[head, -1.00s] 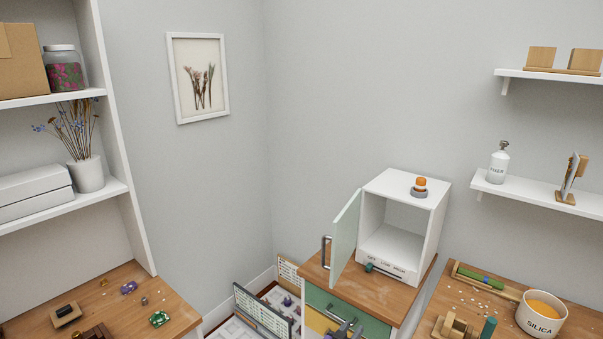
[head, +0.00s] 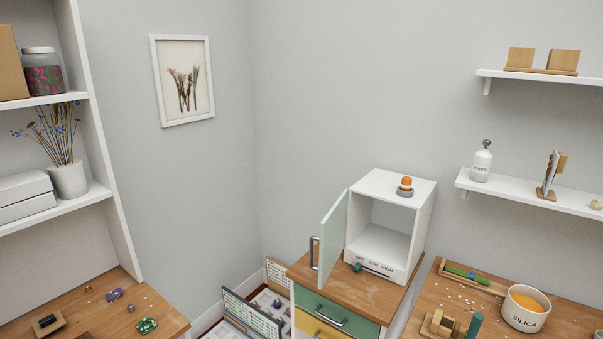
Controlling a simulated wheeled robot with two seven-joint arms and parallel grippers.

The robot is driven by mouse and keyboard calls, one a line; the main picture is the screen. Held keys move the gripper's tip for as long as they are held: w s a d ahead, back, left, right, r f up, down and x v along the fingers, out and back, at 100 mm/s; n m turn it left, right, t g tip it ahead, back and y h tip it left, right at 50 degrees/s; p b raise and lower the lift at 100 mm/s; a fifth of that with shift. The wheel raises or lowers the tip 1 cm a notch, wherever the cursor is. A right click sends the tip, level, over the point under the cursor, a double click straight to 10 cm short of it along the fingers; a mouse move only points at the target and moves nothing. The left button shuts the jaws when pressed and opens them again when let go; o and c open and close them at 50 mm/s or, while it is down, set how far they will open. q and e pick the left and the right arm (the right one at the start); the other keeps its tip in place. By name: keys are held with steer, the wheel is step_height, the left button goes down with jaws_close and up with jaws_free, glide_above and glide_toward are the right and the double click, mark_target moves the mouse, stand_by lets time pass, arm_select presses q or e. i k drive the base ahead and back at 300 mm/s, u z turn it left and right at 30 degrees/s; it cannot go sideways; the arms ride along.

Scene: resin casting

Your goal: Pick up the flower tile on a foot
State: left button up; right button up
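I cannot clearly make out a flower tile on a foot. A thin upright panel on a small wooden base (head: 549,177) stands on the lower right wall shelf, seen nearly edge-on, so its face is hidden. A green piece with pale flecks (head: 147,326) lies on the left wooden table, too small to identify. Neither of my grippers is in view.
A white cabinet (head: 424,240) with its glass door (head: 333,240) swung open stands on a drawer unit (head: 337,306). The right table holds a silica tub (head: 525,313) and wooden tools. A white bottle (head: 482,164) shares the lower right shelf (head: 515,194).

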mark_target(552, 175)
steer(key=z, duration=2.5)
steer(key=i, duration=1.45)
steer(key=u, duration=2.55)
